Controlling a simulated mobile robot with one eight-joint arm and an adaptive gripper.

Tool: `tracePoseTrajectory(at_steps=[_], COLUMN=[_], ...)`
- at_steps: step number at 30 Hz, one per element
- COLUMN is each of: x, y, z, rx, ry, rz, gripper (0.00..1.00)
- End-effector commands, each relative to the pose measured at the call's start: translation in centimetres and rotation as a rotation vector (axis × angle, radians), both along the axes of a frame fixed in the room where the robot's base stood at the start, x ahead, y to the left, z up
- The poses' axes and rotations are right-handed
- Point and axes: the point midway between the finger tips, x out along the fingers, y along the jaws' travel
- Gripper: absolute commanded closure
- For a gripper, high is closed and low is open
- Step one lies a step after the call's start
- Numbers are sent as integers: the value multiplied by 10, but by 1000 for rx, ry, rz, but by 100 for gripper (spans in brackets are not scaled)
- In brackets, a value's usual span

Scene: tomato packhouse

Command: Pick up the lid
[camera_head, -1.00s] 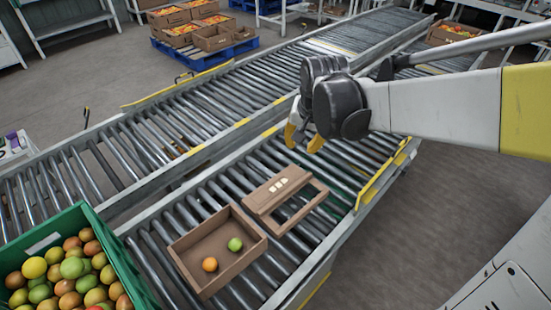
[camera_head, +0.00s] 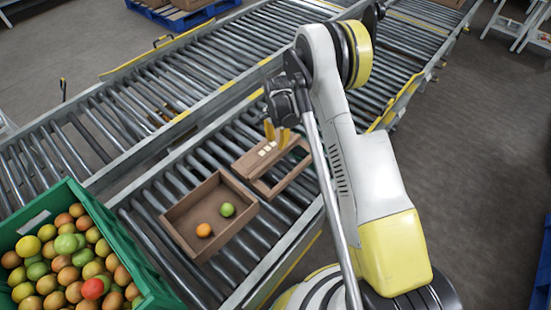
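The lid (camera_head: 252,163) is a brown cardboard piece with an open window and a few small pale marks. It lies on the near roller conveyor, touching or very close to the far right side of an open cardboard box (camera_head: 179,221). The box holds one orange tomato (camera_head: 204,230) and one green tomato (camera_head: 227,210). My gripper (camera_head: 276,135) points down just above the lid, its two yellow fingers apart with nothing seen between them. I cannot tell whether the fingertips touch the lid.
A green crate (camera_head: 153,283) heaped with tomatoes stands at the lower left. A second roller conveyor (camera_head: 150,105) runs behind the near one. My arm covers part of the conveyor right of the lid. A blue pallet (camera_head: 190,17) with boxes stands at the back.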

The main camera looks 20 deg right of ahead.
Motion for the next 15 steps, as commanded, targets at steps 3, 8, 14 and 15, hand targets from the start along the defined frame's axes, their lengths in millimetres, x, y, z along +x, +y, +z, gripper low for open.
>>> tracePoseTrajectory(at_steps=[3,8,14,15], x=[0,0,2,2], y=[0,1,4,5], z=[-25,-42,-66,-73], rx=[1,0,0,0], ry=[-1,-1,-1,-1], rz=[1,2,2,3], gripper=[71,71,71,71])
